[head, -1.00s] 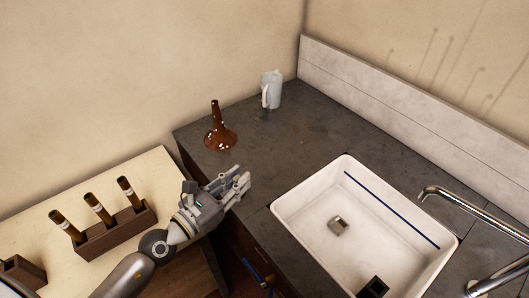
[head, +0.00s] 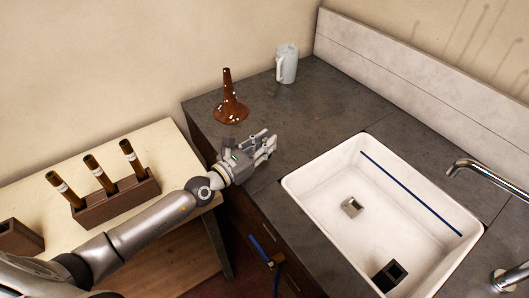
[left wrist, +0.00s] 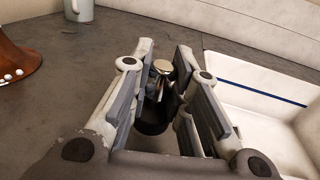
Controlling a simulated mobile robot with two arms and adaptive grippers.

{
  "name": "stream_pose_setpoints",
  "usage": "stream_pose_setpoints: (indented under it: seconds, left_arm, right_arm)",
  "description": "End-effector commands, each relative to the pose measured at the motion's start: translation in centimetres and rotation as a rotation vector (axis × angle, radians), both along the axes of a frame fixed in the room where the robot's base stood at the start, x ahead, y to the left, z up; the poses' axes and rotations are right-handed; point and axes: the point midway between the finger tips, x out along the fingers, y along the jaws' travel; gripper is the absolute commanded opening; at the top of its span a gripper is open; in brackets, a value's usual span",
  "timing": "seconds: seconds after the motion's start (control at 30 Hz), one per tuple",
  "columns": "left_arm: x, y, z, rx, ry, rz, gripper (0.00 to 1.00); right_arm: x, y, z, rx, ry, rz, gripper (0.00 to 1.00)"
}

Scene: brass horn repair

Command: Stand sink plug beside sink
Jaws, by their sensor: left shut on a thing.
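My left gripper (head: 268,146) is over the dark counter (head: 310,110), just left of the white sink (head: 300,188). In the left wrist view its fingers (left wrist: 165,70) are shut on the sink plug, which has a shiny metal knob (left wrist: 162,67) and a dark lower part (left wrist: 152,124). The plug looks roughly upright between the fingers. In the head view the fingers hide it. I cannot tell whether its base touches the counter. The sink's square drain (head: 352,207) shows on its floor. My right gripper is not in view.
A brown horn-shaped piece (head: 229,105) and a pale jug (head: 287,64) stand farther back on the counter. A chrome tap (head: 478,167) is at the right. A wooden rack (head: 118,198) stands on the left table.

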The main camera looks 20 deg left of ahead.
Motion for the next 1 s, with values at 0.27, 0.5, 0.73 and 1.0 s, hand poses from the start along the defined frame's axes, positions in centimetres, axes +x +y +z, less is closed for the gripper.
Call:
stream_pose_setpoints:
  seconds: [0.27,0.5,0.73,1.0]
  left_arm:
    - [0.0,0.0,-1.9,0.000,-0.001,0.000,0.00]
    - [-0.1,0.0,-2.1,0.001,0.000,0.000,0.00]
    - [-0.1,0.0,-2.2,0.001,0.000,0.000,0.36]
    - [-0.1,0.0,-2.2,0.001,0.000,0.000,0.39]
  right_arm:
    - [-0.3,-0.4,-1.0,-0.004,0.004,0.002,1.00]
    - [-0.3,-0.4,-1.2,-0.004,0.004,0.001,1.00]
    - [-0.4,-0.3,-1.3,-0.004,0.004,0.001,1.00]
    - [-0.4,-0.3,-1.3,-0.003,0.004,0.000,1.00]
